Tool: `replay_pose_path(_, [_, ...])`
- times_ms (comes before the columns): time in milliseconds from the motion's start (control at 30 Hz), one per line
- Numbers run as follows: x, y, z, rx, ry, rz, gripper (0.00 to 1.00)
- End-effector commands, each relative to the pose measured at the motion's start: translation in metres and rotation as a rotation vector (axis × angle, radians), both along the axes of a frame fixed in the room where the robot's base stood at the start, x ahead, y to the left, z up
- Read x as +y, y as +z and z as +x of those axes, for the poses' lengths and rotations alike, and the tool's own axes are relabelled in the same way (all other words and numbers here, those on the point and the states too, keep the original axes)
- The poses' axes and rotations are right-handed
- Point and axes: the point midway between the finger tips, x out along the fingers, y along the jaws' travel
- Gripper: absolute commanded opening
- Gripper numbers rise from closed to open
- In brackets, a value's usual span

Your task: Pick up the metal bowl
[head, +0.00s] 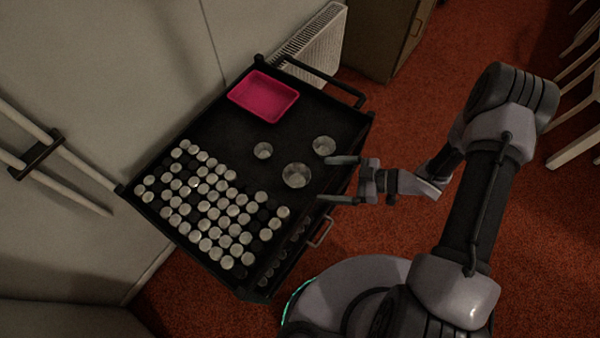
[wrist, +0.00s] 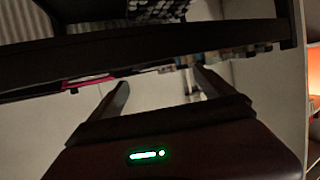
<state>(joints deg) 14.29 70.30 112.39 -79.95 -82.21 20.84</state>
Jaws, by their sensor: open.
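Three round, shiny grey bowl-like vessels stand on the right part of a black cart top in the head view. The largest bowl (head: 297,175) is nearest my gripper's mouth, a smaller bowl (head: 324,146) is behind it to the right, and the smallest bowl (head: 263,150) is to the left. My gripper (head: 325,179) is open and empty at the cart's right edge, its fingers pointing left toward the largest bowl, apart from it. The wrist view shows both fingers (wrist: 160,76) spread with nothing between them; no bowl can be made out there.
The black cart (head: 215,118) carries a pink tray (head: 263,97) at the back and rows of pale round-topped pieces (head: 210,205) at the front left. A black handle (head: 325,83) rises at its back right. The cart's dark edge (wrist: 150,45) crosses the wrist view. A radiator (head: 310,45) stands behind.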

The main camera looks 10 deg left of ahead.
Motion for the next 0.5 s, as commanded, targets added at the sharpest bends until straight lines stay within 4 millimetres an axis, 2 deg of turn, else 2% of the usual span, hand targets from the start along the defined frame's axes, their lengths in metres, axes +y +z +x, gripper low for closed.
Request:
replay_pose_path(33, [0.014,-0.010,-0.001,0.003,0.004,0.000,0.93])
replay_pose_path(100, [0.030,-0.015,-0.001,0.001,0.004,-0.001,0.93])
replay_pose_path(300, [0.056,-0.022,0.001,-0.001,0.000,-0.001,0.93])
replay_pose_path(500, [0.093,-0.034,0.003,-0.001,0.001,-0.001,0.93])
